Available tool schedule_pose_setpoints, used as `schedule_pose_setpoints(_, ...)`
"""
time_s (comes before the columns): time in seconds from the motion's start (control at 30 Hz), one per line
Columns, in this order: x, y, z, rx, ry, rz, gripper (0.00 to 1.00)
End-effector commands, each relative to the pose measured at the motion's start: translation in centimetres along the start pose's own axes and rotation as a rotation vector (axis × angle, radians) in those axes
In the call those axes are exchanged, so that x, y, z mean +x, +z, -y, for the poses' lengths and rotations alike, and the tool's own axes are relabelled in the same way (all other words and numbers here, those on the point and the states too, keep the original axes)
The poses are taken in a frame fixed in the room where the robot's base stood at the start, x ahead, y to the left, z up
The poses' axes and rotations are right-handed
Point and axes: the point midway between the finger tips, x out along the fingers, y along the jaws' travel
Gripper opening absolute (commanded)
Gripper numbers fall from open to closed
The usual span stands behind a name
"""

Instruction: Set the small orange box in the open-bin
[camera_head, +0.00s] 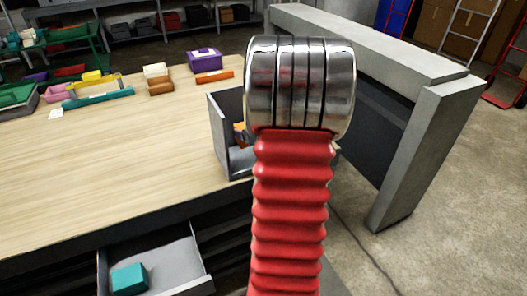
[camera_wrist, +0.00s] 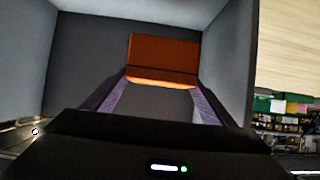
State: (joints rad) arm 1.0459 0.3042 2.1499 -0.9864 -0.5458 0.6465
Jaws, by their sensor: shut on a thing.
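The small orange box (camera_wrist: 163,52) is between the fingertips of my gripper (camera_wrist: 161,82) in the wrist view, and the gripper is shut on it. Grey walls of the open-bin (camera_wrist: 228,60) surround the box on several sides, so the box and fingertips are inside the bin. Whether the box touches the bin floor I cannot tell. In the head view the grey open-bin (camera_head: 217,112) stands at the table's right end, partly hidden behind my arm. A small orange patch shows inside it; my gripper is hidden there.
The wooden table (camera_head: 110,150) is clear in its middle. An orange bar (camera_head: 214,77), a purple box (camera_head: 204,61) and a teal bar (camera_head: 98,98) lie toward its back. An open drawer (camera_head: 180,262) holds a teal block (camera_head: 129,279). A grey bench (camera_head: 430,90) stands at right.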

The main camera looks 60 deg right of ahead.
Motion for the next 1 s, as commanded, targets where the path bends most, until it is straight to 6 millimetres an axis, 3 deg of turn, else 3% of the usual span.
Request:
schedule_pose_setpoints(0.4, 2.6, 4.9, -0.2, 0.004, 0.003, 0.002, 0.5)
schedule_pose_setpoints(0.83, 2.9, 5.4, -0.3, 0.003, 0.004, 0.0, 0.5)
schedule_pose_setpoints(1.0, 3.5, 6.7, -0.3, 0.005, 0.004, 0.003, 0.5)
